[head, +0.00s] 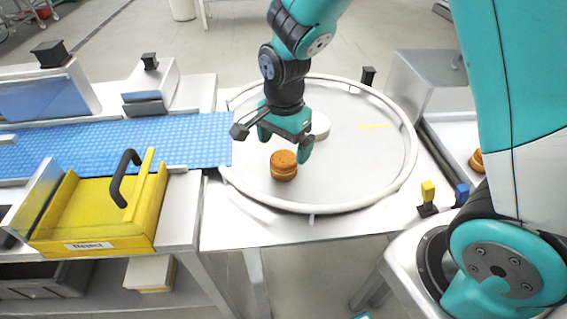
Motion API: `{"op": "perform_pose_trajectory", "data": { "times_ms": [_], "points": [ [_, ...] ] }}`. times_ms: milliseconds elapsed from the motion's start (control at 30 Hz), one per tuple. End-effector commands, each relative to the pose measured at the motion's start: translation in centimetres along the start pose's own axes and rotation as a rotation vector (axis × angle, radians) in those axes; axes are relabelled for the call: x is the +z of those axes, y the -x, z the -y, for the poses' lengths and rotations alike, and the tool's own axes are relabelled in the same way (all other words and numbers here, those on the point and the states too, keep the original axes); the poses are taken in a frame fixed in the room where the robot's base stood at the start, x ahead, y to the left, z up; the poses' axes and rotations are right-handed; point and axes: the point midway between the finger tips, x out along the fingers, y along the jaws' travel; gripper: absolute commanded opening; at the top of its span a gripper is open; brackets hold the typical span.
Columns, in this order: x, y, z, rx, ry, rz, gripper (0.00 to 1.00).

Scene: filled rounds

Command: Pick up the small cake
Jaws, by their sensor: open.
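A small cake (284,166), round and orange-brown with a pale filling layer, sits upright on the round grey turntable (365,165) near its front left. My gripper (284,146) hangs over the turntable, just above and behind the cake in the head view. Its teal fingers are apart and nothing is between them. Whether the fingertips reach down beside the cake cannot be told from this view.
A raised pale rim (408,165) rings the turntable. A blue conveyor belt (190,139) meets it at the left, with a yellow reject bin (90,215) in front. Another cake (476,160) lies at the right, partly hidden by my arm. The turntable's right half is clear.

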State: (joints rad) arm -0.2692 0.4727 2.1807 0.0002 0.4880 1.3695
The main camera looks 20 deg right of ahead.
Motion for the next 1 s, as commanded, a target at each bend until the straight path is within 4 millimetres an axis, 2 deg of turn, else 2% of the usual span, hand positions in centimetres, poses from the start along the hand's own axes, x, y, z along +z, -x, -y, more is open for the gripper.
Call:
{"op": "perform_pose_trajectory", "data": {
  "times_ms": [333, 633, 667, 800, 833, 1000],
  "points": [
    [0.1, -4.5, -0.1, 0.003, 0.001, 0.001, 0.95],
    [0.1, -5.2, -0.1, 0.0, 0.001, 0.0, 0.95],
    [0.1, -5.2, -0.1, 0.0, 0.001, 0.0, 0.9],
    [0.1, -5.2, -0.1, 0.0, 0.001, 0.0, 0.58],
    [0.1, -5.2, -0.1, 0.0, 0.001, 0.0, 0.54],
    [0.1, -5.1, -0.1, 0.0, 0.001, 0.0, 0.55]
  ]
}}
